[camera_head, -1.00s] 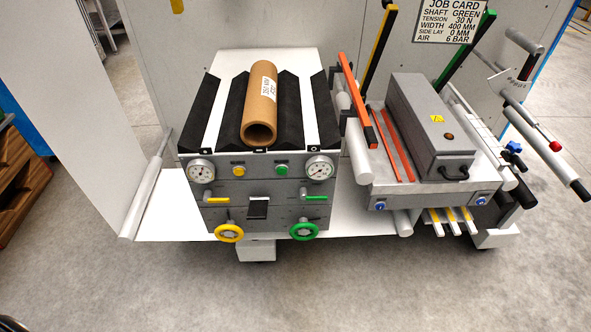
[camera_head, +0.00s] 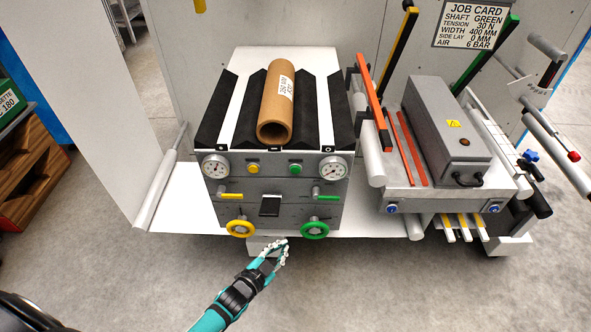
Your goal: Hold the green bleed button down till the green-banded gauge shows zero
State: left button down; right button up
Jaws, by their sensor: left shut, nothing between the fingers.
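The green bleed button (camera_head: 295,168) is on the upper front of the grey panel (camera_head: 272,190), left of the right-hand gauge (camera_head: 333,167). Which gauge bears a green band is too small to tell, and the needle reading is unclear. A yellow button (camera_head: 253,168) and a second gauge (camera_head: 215,166) sit to the left. My left gripper (camera_head: 283,243) is shut and empty, low in front of the panel. It appears just below and between the yellow handwheel (camera_head: 240,228) and the green handwheel (camera_head: 314,229), well below the button. My right gripper is not in view.
Yellow (camera_head: 231,195) and green (camera_head: 326,196) levers stick out of the panel. A cardboard core (camera_head: 275,102) lies on the black cradle above. A grey machine with rollers (camera_head: 445,130) stands right. Floor in front is clear.

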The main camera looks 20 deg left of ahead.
aim_at(296, 170)
pick_arm(q)
jog(key=w+d+r+m+t+h, duration=0.1)
jog(key=w+r, duration=0.1)
jog(key=r, duration=0.6)
jog(key=w+d+r+m+t+h, duration=0.2)
jog(key=r, duration=0.6)
jog(key=shift+w+t, duration=0.15)
jog(key=shift+t, duration=0.15)
jog(key=w+a+b, duration=0.2)
jog(key=w+b, duration=0.1)
jog(key=w, duration=0.5)
jog(key=shift+w+a, duration=0.2)
jog(key=shift+w, duration=0.05)
jog(key=shift+w, duration=0.15)
jog(key=shift+w+a+b, duration=0.15)
jog(key=shift+w+b, duration=0.1)
jog(key=shift+b, duration=0.05)
jog(key=shift+w+a+r, duration=0.1)
jog(key=shift+w+a, duration=0.05)
jog(key=shift+w, duration=0.3)
dwell(2.2)
